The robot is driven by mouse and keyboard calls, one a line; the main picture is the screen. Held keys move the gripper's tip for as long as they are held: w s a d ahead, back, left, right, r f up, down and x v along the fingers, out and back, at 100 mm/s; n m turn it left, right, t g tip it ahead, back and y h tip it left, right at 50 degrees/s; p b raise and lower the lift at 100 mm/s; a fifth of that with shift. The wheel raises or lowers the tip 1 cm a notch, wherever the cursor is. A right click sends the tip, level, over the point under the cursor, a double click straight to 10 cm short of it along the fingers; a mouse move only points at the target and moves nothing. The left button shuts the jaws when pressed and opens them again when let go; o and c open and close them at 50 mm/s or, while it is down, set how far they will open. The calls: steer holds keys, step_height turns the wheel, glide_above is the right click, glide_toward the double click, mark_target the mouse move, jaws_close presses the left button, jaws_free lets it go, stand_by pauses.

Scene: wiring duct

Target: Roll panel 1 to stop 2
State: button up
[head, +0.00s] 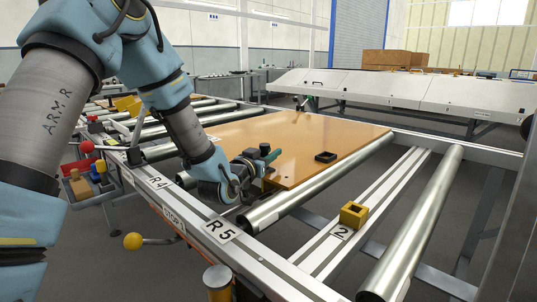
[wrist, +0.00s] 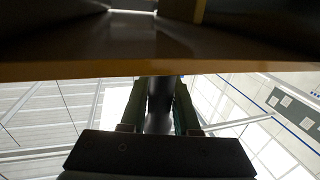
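Panel 1, a flat orange-brown board (head: 310,138), lies on the rollers, with a small black frame (head: 326,156) on top. Its number is not readable here. Stop 2 is a yellow block (head: 353,214) with a square hole, on a cross rail beside a "2" label (head: 341,232). It stands to the right of the panel, apart from it. My gripper (head: 266,156) is at the panel's near edge, by R5. In the wrist view its green fingers (wrist: 160,105) close around a dark round post (wrist: 161,100), below the panel's edge (wrist: 70,70).
A bare roller (head: 415,225) lies beyond stop 2, with open gaps between rails and rollers. A yellow-knobbed lever (head: 133,241) sticks out by the STOP 1 label (head: 174,220). A red-knobbed lever (head: 88,147) stands at left. White sloped benches (head: 400,88) stand behind.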

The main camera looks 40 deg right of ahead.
steer(key=o, duration=0.4)
steer(key=shift+a, duration=0.1)
steer(key=v, duration=0.7)
steer(key=shift+s+a, duration=0.1)
steer(key=shift+s, duration=0.05)
